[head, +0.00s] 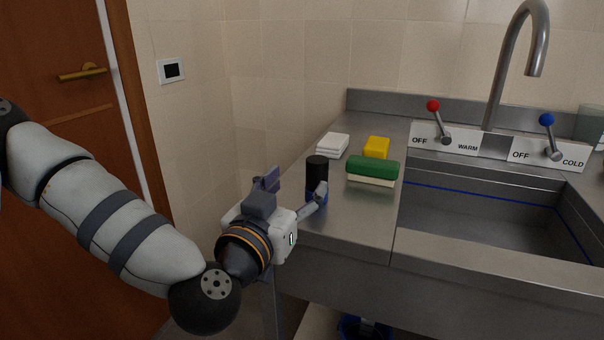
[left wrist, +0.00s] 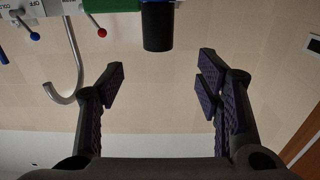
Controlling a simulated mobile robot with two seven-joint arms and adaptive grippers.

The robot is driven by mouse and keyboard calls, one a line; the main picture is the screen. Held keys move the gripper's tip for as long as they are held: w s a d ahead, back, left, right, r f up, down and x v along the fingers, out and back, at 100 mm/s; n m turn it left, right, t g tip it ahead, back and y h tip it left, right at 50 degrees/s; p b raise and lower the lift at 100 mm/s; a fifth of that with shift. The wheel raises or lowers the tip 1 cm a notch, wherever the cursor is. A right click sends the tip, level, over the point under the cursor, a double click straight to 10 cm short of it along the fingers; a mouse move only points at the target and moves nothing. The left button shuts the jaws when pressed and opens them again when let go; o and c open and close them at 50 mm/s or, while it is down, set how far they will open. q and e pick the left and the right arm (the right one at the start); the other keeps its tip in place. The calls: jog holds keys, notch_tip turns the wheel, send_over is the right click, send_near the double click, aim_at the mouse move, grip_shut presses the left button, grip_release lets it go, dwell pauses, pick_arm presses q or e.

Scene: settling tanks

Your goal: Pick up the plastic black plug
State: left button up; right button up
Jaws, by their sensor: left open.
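The black plug (head: 317,172) is an upright dark cylinder near the left edge of the steel counter, with a blue part at its lower end. It also shows in the left wrist view (left wrist: 157,26), at the top centre, where the picture is upside down. My left gripper (head: 291,187) is open and empty, on the near left side of the plug. One finger partly covers the plug's lower part in the head view. In the left wrist view the fingers (left wrist: 163,70) point toward the plug, which appears beyond their tips. My right gripper is not in view.
A green and cream sponge (head: 373,169) lies right of the plug. A yellow sponge (head: 377,147) and folded white cloths (head: 333,145) lie behind. The sink (head: 480,215), faucet (head: 500,70) and red and blue levers are to the right.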

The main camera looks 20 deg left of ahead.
aim_at(313, 166)
pick_arm(q)
jog(key=w, duration=0.7)
jog(key=w+b, duration=0.1)
jog(key=w, duration=0.3)
jog(key=shift+d+f, duration=0.1)
jog(key=shift+d, duration=0.2)
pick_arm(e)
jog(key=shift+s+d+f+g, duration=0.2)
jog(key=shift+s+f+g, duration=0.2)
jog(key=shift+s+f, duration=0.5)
pick_arm(q)
jog(key=c, duration=1.3)
